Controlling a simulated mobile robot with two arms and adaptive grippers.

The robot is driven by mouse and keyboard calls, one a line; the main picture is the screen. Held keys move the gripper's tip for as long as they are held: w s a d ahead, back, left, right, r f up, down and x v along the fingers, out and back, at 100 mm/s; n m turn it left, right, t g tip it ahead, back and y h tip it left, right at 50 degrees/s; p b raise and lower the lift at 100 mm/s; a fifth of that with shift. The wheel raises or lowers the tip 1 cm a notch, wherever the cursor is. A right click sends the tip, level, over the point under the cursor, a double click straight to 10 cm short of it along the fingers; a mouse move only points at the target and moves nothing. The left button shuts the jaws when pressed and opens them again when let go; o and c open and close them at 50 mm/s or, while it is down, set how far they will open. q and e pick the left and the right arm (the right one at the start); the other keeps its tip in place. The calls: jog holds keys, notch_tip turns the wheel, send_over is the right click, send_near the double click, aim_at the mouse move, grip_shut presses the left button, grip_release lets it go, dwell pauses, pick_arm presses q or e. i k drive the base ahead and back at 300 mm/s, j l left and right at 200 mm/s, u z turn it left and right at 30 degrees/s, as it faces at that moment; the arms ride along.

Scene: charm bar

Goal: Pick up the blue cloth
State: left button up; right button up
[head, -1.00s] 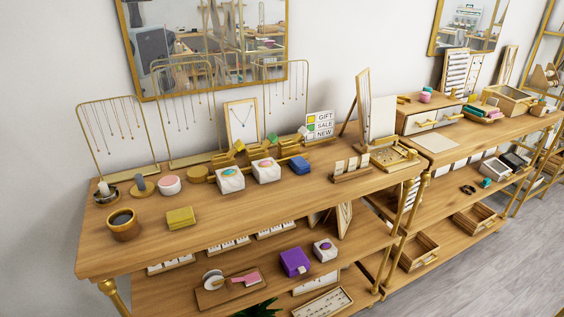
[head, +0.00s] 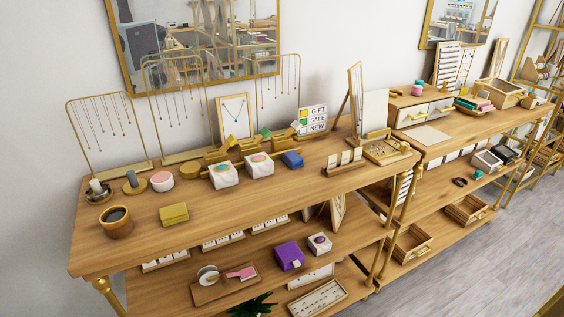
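A small blue folded-looking thing (head: 292,159) lies on the wooden shelf top, just right of two white boxes with coloured tops. It may be the blue cloth, but it is too small to tell cloth from a box. No other clearly blue cloth shows. Neither of my grippers is in the head view.
A yellow folded thing (head: 174,213) and a dark-filled cup (head: 117,221) stand at left. Necklace stands (head: 107,136) line the back. A purple box (head: 289,255) sits on the lower shelf. Grey floor (head: 480,262) is open at right.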

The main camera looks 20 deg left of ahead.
aim_at(291, 160)
jog(key=i+j+z, duration=0.1)
jog(key=j+z, duration=0.25)
jog(key=j, duration=0.25)
jog(key=j+z, duration=0.35)
jog(key=j, duration=0.3)
